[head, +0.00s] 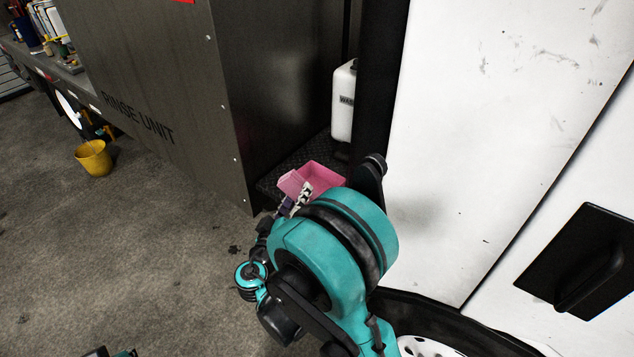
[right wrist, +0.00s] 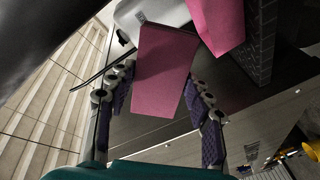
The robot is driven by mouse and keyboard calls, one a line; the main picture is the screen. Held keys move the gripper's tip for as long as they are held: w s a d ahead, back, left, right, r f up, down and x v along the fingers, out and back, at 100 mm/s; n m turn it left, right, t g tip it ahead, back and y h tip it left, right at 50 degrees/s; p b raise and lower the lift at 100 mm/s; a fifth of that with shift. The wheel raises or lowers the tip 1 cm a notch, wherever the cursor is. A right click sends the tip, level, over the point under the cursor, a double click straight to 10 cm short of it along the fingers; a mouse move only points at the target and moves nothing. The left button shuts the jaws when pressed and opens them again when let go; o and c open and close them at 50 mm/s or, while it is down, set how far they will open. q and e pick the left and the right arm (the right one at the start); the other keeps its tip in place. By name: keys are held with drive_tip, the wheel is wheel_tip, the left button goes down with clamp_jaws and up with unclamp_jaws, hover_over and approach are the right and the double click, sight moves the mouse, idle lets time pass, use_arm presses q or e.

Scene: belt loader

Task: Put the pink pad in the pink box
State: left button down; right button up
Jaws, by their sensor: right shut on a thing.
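The pink pad (right wrist: 163,72) is a flat pink piece held between the fingers of my right gripper (right wrist: 158,100). In the head view the pad (head: 289,184) shows as a lighter pink patch in front of the pink box (head: 322,176). The open box sits on a dark ledge beside the rinse unit. In the right wrist view the box (right wrist: 218,22) is just beyond the pad, at upper right. My right gripper (head: 293,200) is shut on the pad at the box's near left side; my arm hides part of this area.
The dark rinse unit cabinet (head: 150,90) stands left of the ledge. A white jug (head: 344,105) stands behind the box. A large white panel (head: 480,130) closes off the right side. A yellow bucket (head: 94,158) stands on the otherwise mostly clear floor at left.

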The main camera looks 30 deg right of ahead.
drive_tip(key=f+b+x, duration=0.1)
drive_tip(key=b+x, duration=0.1)
drive_tip(key=x, duration=0.6)
drive_tip(key=f+b+x, duration=0.2)
drive_tip(key=x, duration=0.6)
drive_tip(key=shift+f, duration=0.25)
drive_tip(key=shift+d+f+b, duration=0.1)
drive_tip(key=shift+b, duration=0.2)
drive_tip(key=shift+f+b, duration=0.55)
drive_tip(key=o, duration=1)
drive_tip(key=shift+o, duration=0.2)
drive_tip(key=shift+r, duration=0.1)
